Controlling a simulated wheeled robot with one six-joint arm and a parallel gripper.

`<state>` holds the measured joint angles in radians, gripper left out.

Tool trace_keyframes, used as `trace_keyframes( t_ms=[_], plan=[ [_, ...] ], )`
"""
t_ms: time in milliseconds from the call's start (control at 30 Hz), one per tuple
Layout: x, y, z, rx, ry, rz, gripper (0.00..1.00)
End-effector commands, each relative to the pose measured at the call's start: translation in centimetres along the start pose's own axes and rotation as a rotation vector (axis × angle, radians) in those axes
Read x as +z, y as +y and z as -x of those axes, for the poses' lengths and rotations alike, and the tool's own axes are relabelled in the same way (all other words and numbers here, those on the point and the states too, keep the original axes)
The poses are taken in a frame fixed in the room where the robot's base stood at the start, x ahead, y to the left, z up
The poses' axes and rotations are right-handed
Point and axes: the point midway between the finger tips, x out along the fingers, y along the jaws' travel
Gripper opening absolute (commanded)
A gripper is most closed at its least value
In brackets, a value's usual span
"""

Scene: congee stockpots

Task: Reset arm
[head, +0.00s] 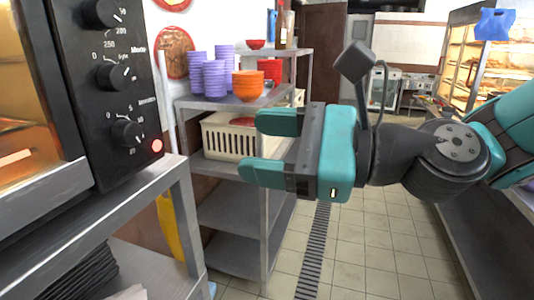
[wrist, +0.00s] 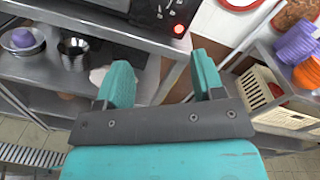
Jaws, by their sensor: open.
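My gripper (head: 262,148) is open and empty, held out sideways in the middle of the head view with its teal fingers pointing left. In the head view it hangs in front of the grey shelf rack and partly covers the cream basket. In the wrist view my gripper (wrist: 160,88) shows two teal fingers spread apart, with nothing between them but the floor and a shelf edge behind. My arm reaches in from the right of the head view.
A black oven (head: 80,90) stands on a metal shelf (head: 150,195) at left. Purple cups (head: 214,78) and orange bowls (head: 248,85) stand on the rack, above a cream basket (head: 222,138). A purple bowl (wrist: 22,39) shows at the wrist view's left. Tiled floor (head: 365,235) is clear.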

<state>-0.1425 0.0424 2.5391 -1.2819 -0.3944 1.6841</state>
Motion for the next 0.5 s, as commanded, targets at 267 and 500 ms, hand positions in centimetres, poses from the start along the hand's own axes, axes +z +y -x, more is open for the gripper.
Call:
trace_keyframes(
  t_ms=[267, 500],
  plan=[
    [-0.1, 0.3, 0.0, 0.018, 0.011, 0.04, 0.62],
    [-3.0, 5.5, 1.8, 0.363, 0.148, 0.666, 0.62]
  ],
)
